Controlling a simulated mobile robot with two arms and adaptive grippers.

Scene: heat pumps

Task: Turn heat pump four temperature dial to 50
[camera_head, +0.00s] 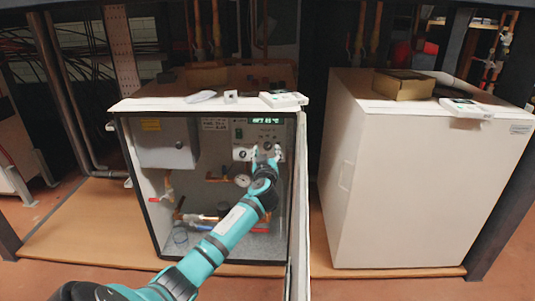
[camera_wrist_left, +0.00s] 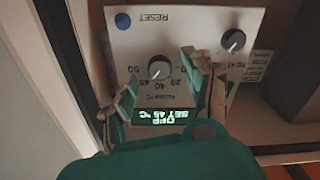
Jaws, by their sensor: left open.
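The heat pump (camera_head: 140,106) at the left of the head view stands open at the front, with its control panel inside. In the left wrist view the panel appears upside down, with the dark temperature dial (camera_wrist_left: 159,67) ringed by numbers including 50. The lit display (camera_wrist_left: 160,116) reads "OFF" and "SET 45 °C"; it also shows green in the head view (camera_head: 265,121). My left gripper (camera_head: 266,150) is open at the panel, its fingers on either side of the dial with gaps visible. Whether a finger touches the panel is unclear. My right gripper is not in view.
A second dark knob (camera_wrist_left: 232,40) and a blue reset button (camera_wrist_left: 123,20) are on the same panel. A round gauge (camera_head: 242,180) and pipes with red-handled valves lie below it. A closed white unit (camera_head: 420,180) stands to the right. A narrow open panel edge (camera_head: 298,220) borders the opening's right side.

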